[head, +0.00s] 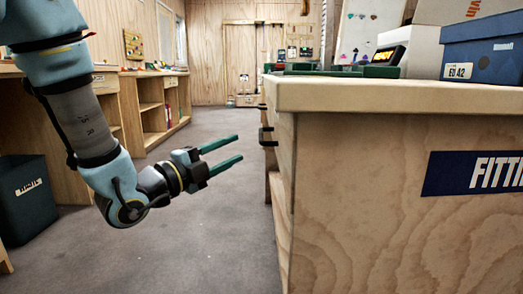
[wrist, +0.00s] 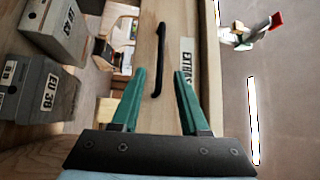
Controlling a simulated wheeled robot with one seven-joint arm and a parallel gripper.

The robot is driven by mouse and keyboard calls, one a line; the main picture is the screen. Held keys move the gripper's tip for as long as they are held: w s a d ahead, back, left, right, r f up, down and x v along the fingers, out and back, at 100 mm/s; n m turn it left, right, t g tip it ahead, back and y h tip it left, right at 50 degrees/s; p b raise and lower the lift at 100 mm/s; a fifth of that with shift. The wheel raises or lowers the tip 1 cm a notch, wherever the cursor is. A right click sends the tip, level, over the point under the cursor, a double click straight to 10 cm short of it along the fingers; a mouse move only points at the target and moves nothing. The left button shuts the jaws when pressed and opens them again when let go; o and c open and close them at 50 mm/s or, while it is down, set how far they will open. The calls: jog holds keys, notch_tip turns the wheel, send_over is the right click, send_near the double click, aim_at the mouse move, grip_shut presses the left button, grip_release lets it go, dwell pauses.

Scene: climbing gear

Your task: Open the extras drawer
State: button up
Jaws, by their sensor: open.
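The green fingers are open, one on each side of the handle, with nothing held. I cannot tell how far the tips are from the handle in depth. In the head view my gripper (head: 240,147) is left of the counter, fingers pointing at its side, where black handles (head: 266,137) stick out. The drawer front is hidden there.
The wooden counter (head: 400,98) fills the right, with boxes (head: 484,48) on top. Grey shoe boxes (wrist: 28,89) lie left of the drawer front in the wrist view. The grey floor (head: 210,240) is clear around my arm. A dark bin (head: 27,195) stands at left.

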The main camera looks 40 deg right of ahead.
aim_at(261, 134)
jog(key=d, duration=0.3)
jog(key=d+r+b, duration=0.1)
jog(key=d, duration=0.2)
jog(key=w+d, duration=0.1)
jog(key=d, duration=0.3)
jog(key=shift+r+b, duration=0.25)
jog(key=shift+b, duration=0.1)
grip_shut()
jog(key=shift+w, duration=0.1)
dwell(0.8)
